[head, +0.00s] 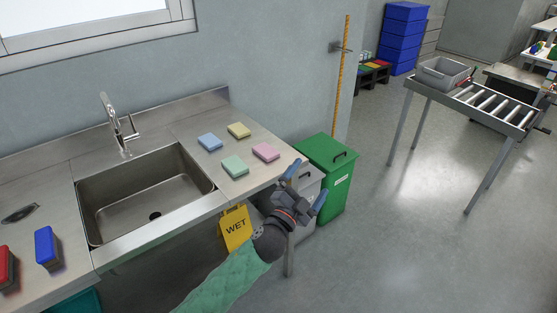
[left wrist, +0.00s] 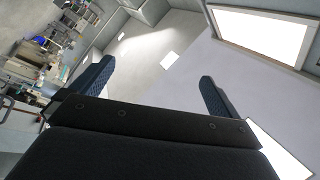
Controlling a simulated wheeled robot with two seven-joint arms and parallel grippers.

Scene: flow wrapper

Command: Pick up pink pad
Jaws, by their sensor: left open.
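The pink pad (head: 266,152) lies flat on the steel counter, near its right end. A green pad (head: 235,166) lies to its left and nearer, a yellow pad (head: 239,130) behind it to the left, and a blue pad (head: 210,142) farther left. My left gripper (head: 308,186) is open and empty, out past the counter's right end, to the right of the pink pad and apart from it. In the left wrist view its two fingers (left wrist: 155,85) are spread with nothing between them; that view shows the ceiling and window, no pads. My right gripper is not in view.
A steel sink (head: 150,200) with a tap (head: 118,125) takes up the counter's middle. Red and blue blocks (head: 47,248) stand at left. A green bin (head: 328,172) stands just past the counter's right end, and a yellow WET sign (head: 235,230) below its front edge.

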